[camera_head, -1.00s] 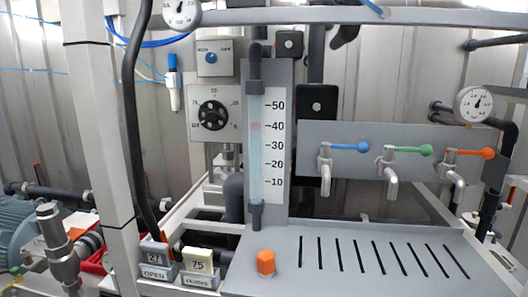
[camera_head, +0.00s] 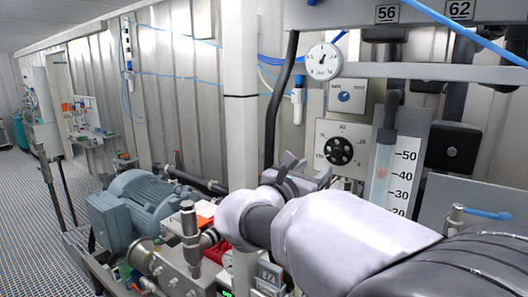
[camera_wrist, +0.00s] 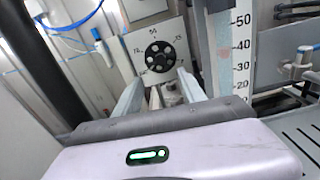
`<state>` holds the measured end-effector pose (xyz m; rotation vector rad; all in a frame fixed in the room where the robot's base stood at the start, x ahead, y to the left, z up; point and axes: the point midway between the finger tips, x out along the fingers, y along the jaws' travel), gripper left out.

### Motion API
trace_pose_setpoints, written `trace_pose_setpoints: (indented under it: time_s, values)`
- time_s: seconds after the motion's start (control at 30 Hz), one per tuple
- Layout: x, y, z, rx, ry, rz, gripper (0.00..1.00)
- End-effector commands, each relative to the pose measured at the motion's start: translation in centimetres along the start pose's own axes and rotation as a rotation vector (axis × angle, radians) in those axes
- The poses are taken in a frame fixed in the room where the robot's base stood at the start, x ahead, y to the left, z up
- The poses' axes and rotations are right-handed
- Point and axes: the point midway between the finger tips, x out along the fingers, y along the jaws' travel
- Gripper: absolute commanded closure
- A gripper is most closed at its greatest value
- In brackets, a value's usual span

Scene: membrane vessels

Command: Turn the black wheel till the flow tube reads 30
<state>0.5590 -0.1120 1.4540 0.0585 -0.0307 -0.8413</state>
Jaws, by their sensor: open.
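The black wheel (camera_head: 339,151) sits on a white square dial plate with numbers around it, left of the flow tube. It also shows in the wrist view (camera_wrist: 160,56), just beyond the fingers. The flow tube (camera_head: 380,190) stands upright beside a scale; its reddish float is near the 40 mark. In the wrist view the tube (camera_wrist: 222,45) is at the right of the wheel. My gripper (camera_wrist: 157,86) is open, its two fingers apart and pointing toward the wheel, with nothing between them. In the head view my arm hides the tube's lower end.
A round gauge (camera_head: 323,61) hangs above the wheel, and a small plate with a blue knob (camera_head: 345,96) is just over it. A black hose (camera_head: 283,90) and a pale post (camera_head: 240,120) stand to the left. A blue-handled valve (camera_head: 485,213) is at the right.

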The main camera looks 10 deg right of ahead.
Motion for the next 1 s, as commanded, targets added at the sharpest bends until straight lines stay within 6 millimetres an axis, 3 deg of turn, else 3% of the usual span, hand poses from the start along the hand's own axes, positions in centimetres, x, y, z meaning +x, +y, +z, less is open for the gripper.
trace_pose_setpoints:
  time_s: [0.2, 0.43, 0.6, 0.87, 1.0]
  values:
    - [6.8, -0.2, -0.1, 0.002, 0.002, -0.005, 0.52]
    - [11.9, -0.1, -0.1, 0.003, 0.002, -0.002, 0.52]
    - [13.4, -0.1, -0.1, 0.004, 0.002, -0.001, 0.52]
    - [13.6, -0.1, -0.1, 0.004, 0.003, 0.0, 0.52]
    - [13.6, -0.1, -0.1, 0.004, 0.003, 0.0, 0.78]
